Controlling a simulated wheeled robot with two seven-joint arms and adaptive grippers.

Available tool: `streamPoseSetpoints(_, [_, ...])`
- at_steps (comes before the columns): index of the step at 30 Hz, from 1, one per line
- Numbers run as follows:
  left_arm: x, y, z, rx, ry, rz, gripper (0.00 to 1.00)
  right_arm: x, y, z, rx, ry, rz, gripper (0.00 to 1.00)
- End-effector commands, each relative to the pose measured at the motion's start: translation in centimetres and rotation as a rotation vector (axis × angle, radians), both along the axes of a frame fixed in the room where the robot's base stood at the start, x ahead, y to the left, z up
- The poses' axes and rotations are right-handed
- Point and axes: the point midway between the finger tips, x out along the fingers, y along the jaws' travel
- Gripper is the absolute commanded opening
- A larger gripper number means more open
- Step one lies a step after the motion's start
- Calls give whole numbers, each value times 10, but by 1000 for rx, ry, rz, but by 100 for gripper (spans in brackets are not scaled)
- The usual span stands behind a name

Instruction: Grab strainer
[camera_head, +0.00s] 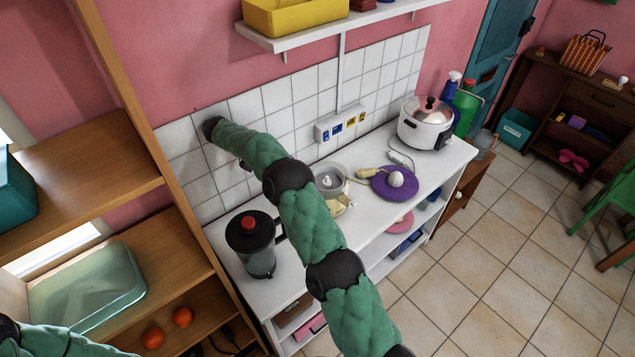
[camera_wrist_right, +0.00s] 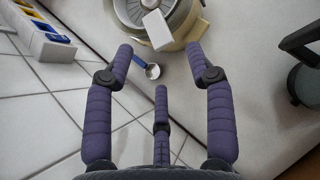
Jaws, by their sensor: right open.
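A small round metal piece with a blue handle (camera_wrist_right: 151,70), which looks like the strainer, shows in the right wrist view. It is near the line where the wall tiles meet the white counter; I cannot tell if it lies or leans. In that view my right gripper (camera_wrist_right: 160,62) is open and empty, its purple fingers spread. The strainer appears between the two outer fingertips, beyond them and apart. In the head view the strainer cannot be made out, and my right arm reaches across the counter toward the tiles. My left gripper is out of view.
A blender (camera_head: 252,245) stands on the counter's near end. A grey bowl-like appliance (camera_head: 330,178) is beside my right arm. A socket strip (camera_head: 342,125) is on the tiles. A purple plate (camera_head: 381,184) and a white cooker (camera_head: 418,127) stand farther along.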

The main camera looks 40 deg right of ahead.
Motion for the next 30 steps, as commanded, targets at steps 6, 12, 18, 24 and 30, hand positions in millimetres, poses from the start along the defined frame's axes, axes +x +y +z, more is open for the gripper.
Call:
streamPoseSetpoints(6, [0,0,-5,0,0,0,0,-5,-11,-13,0,2,-1,55])
streamPoseSetpoints(12, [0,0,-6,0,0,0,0,-11,-22,-26,0,0,-1,55])
streamPoseSetpoints(18, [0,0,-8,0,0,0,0,-20,-41,-45,-1,1,-2,55])
streamPoseSetpoints(24, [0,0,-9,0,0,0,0,-24,-49,-54,0,0,0,55])
streamPoseSetpoints(30, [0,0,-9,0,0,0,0,-24,-49,-54,0,-1,-1,55])
